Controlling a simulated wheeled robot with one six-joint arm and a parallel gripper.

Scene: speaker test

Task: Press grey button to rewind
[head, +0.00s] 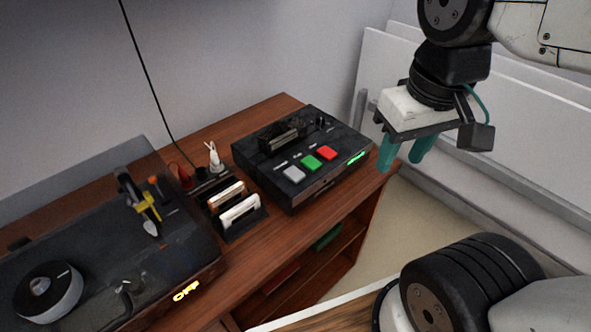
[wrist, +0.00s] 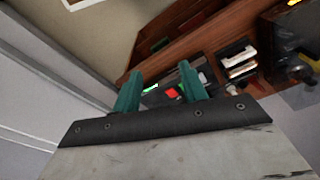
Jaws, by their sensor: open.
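The grey button (head: 294,174) is the leftmost of three square buttons on a black cassette player (head: 262,150), which stands on the wooden cabinet. A green button (head: 311,162) and a red button (head: 327,153) sit to its right. My gripper (head: 404,158) has two teal fingers and is open and empty. It hangs in the air to the right of the player, apart from it. In the wrist view my gripper (wrist: 160,90) has the red button (wrist: 171,92) showing between its fingers. The grey button cannot be made out there.
The wooden cabinet (head: 283,107) also holds a black turntable-like device (head: 190,255) at the left. A rack with two cassettes (head: 238,210) and a power strip with a white plug (head: 214,156) stand between the devices. White panels (head: 380,75) lean on the right wall.

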